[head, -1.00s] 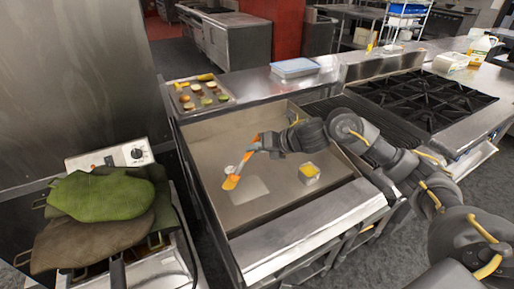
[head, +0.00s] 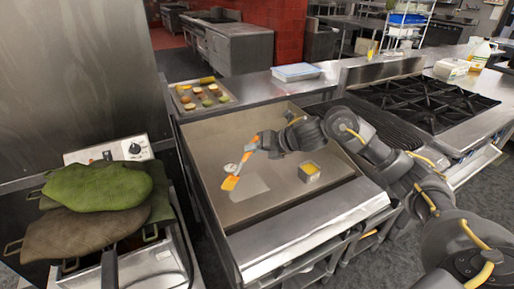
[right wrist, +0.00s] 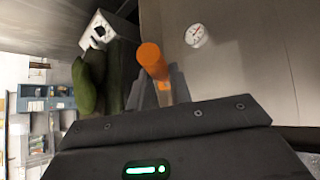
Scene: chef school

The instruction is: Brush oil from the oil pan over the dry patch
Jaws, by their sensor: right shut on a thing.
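My right gripper (head: 262,143) is shut on an orange brush (head: 231,182) above the griddle. The brush slants down and left, its bristle end by the upper left edge of the dry patch (head: 252,190), a paler square on the griddle. I cannot tell whether the bristles touch the surface. The oil pan (head: 310,172), a small square metal container with yellow oil, sits on the griddle right of the patch, below my right forearm. In the right wrist view the orange handle (right wrist: 152,60) stands out between my fingers. My left gripper is not in view.
A round dial gauge (head: 230,168) lies on the griddle (head: 215,145) near the brush; it also shows in the right wrist view (right wrist: 196,35). A food tray (head: 187,106) stands behind left. Green mitts (head: 100,192) lie at left, a burner range (head: 425,100) at right.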

